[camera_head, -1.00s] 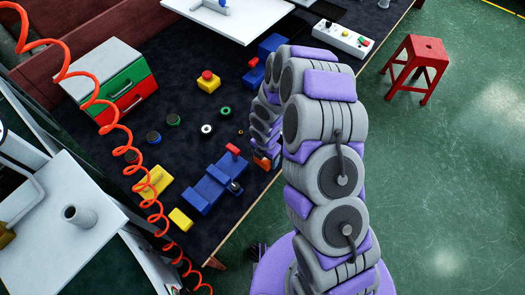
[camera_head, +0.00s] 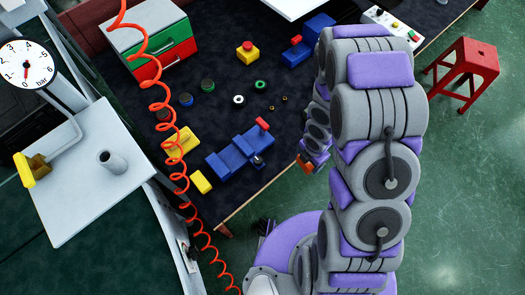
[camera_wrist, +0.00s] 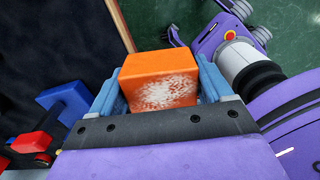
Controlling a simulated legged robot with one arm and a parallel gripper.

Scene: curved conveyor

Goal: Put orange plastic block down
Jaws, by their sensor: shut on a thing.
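The orange plastic block (camera_wrist: 160,80) sits between the two blue-grey fingers of my gripper (camera_wrist: 160,88) in the wrist view. In the head view the block (camera_head: 304,163) shows only as a small orange bit at the end of my arm, near the right edge of the dark table (camera_head: 285,135). My arm hides most of the gripper there. I cannot tell from these views how high the block is held.
A blue block assembly with a red piece (camera_head: 232,157) lies left of my gripper. Yellow blocks, rings and a yellow-red button (camera_head: 247,52) share the table. An orange coiled hose (camera_head: 165,105) hangs at the left. A red stool (camera_head: 465,72) stands on the green floor.

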